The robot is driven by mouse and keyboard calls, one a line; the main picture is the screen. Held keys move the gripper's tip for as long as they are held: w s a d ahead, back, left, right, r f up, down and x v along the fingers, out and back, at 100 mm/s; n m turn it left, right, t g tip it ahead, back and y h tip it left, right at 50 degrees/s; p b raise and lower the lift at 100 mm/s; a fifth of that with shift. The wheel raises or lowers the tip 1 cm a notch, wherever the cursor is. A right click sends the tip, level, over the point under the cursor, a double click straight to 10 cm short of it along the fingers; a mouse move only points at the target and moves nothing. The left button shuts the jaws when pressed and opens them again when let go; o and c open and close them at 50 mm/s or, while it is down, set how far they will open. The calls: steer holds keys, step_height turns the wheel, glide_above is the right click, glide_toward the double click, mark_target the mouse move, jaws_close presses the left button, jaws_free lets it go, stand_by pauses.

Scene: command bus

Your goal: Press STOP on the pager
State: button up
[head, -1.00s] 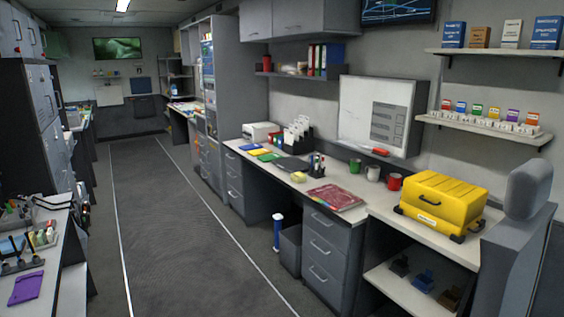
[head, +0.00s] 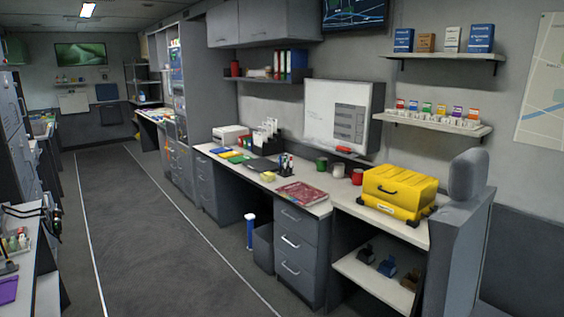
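I cannot make out a pager or a STOP button for certain in the head view. Three small objects, one black (head: 366,253), one blue (head: 387,267) and one brown (head: 410,280), stand on the low shelf (head: 372,289) under the right end of the counter. They are too small to identify. At the left edge, the near desk holds a tray (head: 16,243) with small bottles and dark items, partly cut off by the frame. My gripper is not in view.
A long counter (head: 335,206) runs along the right wall with a yellow case (head: 398,190), mugs and a red folder (head: 302,191). A grey seat (head: 462,215) stands at its near end. A grey bin (head: 263,246) stands below. The aisle floor (head: 150,230) is clear.

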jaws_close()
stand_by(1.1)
